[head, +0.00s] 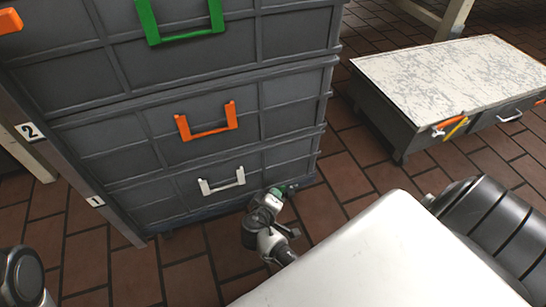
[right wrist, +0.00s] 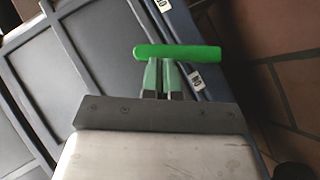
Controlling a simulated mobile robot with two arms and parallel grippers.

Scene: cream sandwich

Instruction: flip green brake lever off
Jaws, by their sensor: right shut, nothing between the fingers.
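The green brake lever (right wrist: 178,51) lies as a rounded bar across the upper middle of the right wrist view, at the base of the grey crates. In the head view, a small bit of green lever (head: 291,188) shows low at the stack's right corner, mostly behind my gripper. My right gripper (head: 277,192) is down there, close to the floor. In the right wrist view its fingers (right wrist: 163,64) are shut and empty, with their tips right at the bar's near side; I cannot tell whether they touch it. My left gripper is out of view.
Grey stacked crates (head: 92,104) with green, orange and white handles fill the left. An ON label (right wrist: 196,80) is beside the lever; another label (right wrist: 163,4) is cut off above. A low marble-topped cart (head: 460,75) stands right. Brick floor (head: 343,178) lies between.

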